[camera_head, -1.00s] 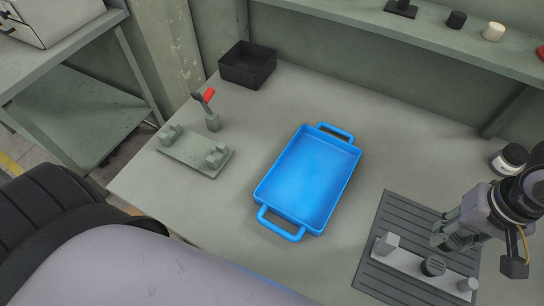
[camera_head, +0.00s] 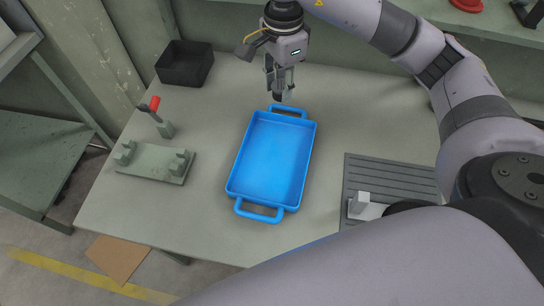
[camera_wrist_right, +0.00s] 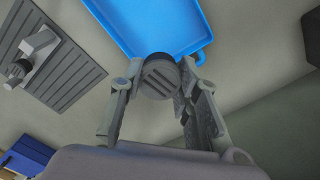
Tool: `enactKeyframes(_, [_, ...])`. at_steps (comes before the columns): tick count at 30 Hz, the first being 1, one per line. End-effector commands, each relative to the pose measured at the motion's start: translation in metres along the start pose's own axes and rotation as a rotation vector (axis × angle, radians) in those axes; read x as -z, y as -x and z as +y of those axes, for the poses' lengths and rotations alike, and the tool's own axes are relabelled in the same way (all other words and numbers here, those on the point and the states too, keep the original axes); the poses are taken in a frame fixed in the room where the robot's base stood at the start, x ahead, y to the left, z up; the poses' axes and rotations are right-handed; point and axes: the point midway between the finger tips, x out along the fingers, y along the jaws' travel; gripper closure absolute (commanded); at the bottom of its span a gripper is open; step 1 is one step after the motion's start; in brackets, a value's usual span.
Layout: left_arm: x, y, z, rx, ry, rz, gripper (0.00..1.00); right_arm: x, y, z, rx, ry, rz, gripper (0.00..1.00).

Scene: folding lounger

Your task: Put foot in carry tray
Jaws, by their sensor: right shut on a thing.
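The blue carry tray (camera_head: 272,155) lies empty on the workbench, a handle at each short end. It also shows at the top of the right wrist view (camera_wrist_right: 150,22). My right gripper (camera_head: 280,88) is at the tray's far end, by the far handle. It is shut on the foot, a dark round piece with a grooved grey face (camera_wrist_right: 160,77), seen between the fingers in the right wrist view. In the head view the foot (camera_head: 278,97) is a small dark shape at the fingertips. My left gripper is not in view.
A green fixture (camera_head: 154,162) with a red-handled clamp (camera_head: 155,105) stands left of the tray. A black bin (camera_head: 185,64) is at the back left. A ribbed dark mat (camera_head: 385,175) with a light part (camera_head: 362,203) lies to the right, partly behind my arm.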

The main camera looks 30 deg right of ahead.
Motion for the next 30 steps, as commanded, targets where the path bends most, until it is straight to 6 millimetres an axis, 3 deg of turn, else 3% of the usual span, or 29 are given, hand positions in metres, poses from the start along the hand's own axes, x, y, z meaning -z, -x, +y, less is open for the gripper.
enactKeyframes(4, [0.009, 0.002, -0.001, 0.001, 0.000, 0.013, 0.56, 0.004, 0.008, -0.007, -0.007, -0.177, -0.006, 0.88])
enactKeyframes(8, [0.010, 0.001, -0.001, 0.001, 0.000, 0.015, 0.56, 0.005, -0.002, -0.008, -0.013, -0.228, -0.007, 0.88])
enactKeyframes(14, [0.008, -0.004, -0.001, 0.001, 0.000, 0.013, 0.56, 0.004, -0.051, -0.005, -0.018, -0.230, -0.009, 0.88])
enactKeyframes(21, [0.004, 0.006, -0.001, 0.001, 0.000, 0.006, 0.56, 0.005, -0.110, -0.005, -0.015, -0.229, -0.005, 0.88])
enactKeyframes(25, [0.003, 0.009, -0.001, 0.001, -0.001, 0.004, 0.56, 0.005, -0.134, -0.006, -0.012, -0.228, -0.006, 0.88])
enactKeyframes(30, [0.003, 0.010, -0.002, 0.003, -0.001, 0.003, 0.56, 0.005, -0.148, -0.007, -0.009, -0.229, -0.007, 0.88])
